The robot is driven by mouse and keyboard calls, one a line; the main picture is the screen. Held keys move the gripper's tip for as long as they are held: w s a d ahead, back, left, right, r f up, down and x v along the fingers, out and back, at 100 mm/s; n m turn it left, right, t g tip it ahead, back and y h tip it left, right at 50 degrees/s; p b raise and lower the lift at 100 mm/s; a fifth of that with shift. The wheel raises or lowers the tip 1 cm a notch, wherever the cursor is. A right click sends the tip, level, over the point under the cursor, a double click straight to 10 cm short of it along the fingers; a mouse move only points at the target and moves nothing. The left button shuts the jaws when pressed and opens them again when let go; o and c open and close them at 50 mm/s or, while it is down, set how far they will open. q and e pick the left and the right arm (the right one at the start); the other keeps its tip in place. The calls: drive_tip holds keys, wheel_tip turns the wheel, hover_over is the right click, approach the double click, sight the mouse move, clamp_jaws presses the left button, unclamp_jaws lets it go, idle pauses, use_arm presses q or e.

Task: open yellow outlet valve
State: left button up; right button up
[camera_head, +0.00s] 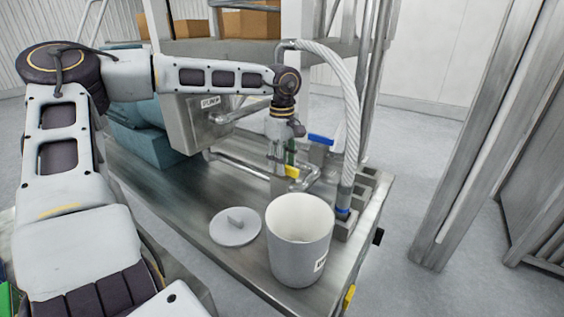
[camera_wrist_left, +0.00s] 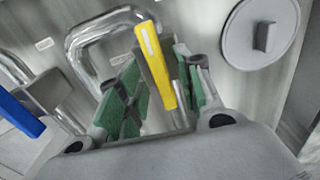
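The yellow outlet valve handle (camera_head: 292,171) is partly visible below my left gripper (camera_head: 281,155) in the head view. In the left wrist view the yellow handle (camera_wrist_left: 161,65) is a long bar, slightly tilted, lying between the green-padded fingers of my left gripper (camera_wrist_left: 160,90). The fingers are apart, one on each side of the handle, with a gap on the left; the right finger is close to it, and touching cannot be told. The lower end of the handle and the valve body are partly hidden. My right gripper is not in view.
A blue valve handle (camera_head: 320,139) stands behind the yellow one. A grey open bucket (camera_head: 300,255) and a round grey lid (camera_head: 234,227) are on the steel table (camera_head: 190,195). Steel pipes and a white ribbed hose (camera_head: 348,95) rise close to the gripper.

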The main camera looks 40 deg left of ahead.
use_arm(q)
wheel_tip(320, 180, up, 12)
idle(1.1)
drive_tip(key=shift+f, duration=0.1)
idle(0.4)
